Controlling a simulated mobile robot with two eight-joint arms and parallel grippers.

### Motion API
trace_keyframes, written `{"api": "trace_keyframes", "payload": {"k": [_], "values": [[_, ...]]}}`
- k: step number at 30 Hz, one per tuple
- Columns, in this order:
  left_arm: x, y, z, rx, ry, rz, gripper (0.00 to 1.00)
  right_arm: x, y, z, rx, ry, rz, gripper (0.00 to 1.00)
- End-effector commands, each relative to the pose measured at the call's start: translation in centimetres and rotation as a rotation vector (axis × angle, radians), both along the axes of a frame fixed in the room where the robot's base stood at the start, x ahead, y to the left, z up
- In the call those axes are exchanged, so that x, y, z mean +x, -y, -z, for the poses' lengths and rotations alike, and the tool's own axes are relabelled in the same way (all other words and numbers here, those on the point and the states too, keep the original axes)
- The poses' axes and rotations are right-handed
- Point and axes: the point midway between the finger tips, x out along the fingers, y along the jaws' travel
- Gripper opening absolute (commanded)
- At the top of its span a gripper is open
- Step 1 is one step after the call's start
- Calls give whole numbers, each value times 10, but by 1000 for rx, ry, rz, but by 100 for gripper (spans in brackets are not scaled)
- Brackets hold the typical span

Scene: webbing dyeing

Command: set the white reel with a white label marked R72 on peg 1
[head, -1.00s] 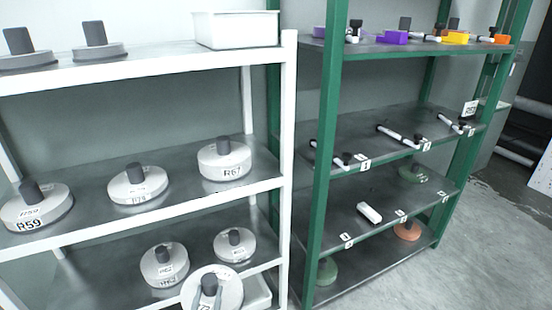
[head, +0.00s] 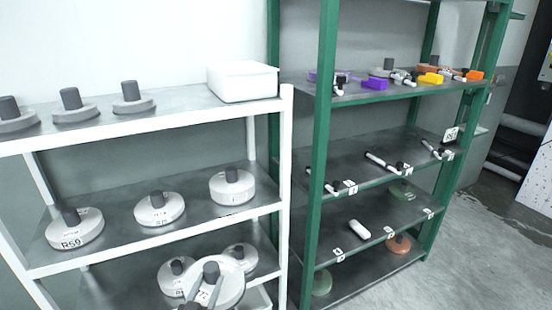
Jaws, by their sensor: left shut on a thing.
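A white reel (head: 232,287) with a dark hub and a white label is at the bottom of the head view, in front of the white rack's lower shelf. Its label is too blurred to read for certain. My left gripper (head: 193,305), mostly cut off by the bottom edge, is shut on this reel. Peg 1 (head: 322,184) looks to be the nearest white, black-tipped peg on the green rack's middle shelf; its small tag is barely legible. No reel sits on it. My right gripper is out of view.
The white rack (head: 286,190) holds several other reels, one marked like R59 (head: 88,234), and a white bin (head: 243,82). Open floor (head: 490,250) lies right.

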Motion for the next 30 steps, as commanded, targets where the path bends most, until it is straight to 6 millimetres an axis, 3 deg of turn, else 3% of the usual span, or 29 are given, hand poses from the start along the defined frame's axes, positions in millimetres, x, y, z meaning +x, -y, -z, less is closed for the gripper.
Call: {"api": "trace_keyframes", "payload": {"k": [1, 3, 12, 30], "values": [[5, -1, -26, 2, 4, 20, 0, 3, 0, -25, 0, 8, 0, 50], [10, 1, -42, 2, 4, 51, 0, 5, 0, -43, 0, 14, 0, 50], [26, 1, -83, -1, 4, 131, 0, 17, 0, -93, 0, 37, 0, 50], [28, 1, -84, -2, 1, 143, 0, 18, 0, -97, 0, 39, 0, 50]]}}
